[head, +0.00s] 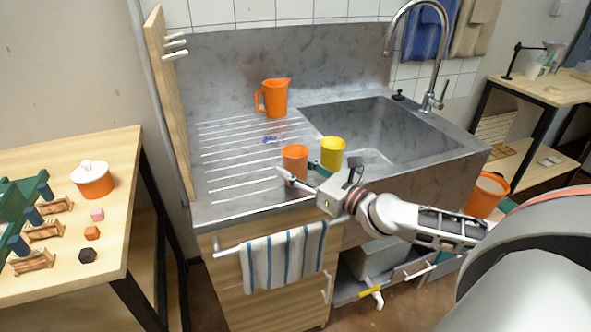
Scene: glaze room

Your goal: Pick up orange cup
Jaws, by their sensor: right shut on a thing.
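The orange cup (295,158) stands upright on the front part of the metal drainboard, left of the sink basin. My right gripper (302,176) reaches in from the right, with its fingers at the cup's lower part. It is shut on the orange cup. The cup's base is partly hidden behind the near finger, so I cannot tell whether it is clear of the surface. My left gripper does not show.
A yellow cup (333,152) stands close to the right of the orange cup. An orange pitcher (273,97) is behind on the drainboard (230,165). The sink basin (385,125) and tall faucet (425,50) are to the right. A striped towel (283,262) hangs in front.

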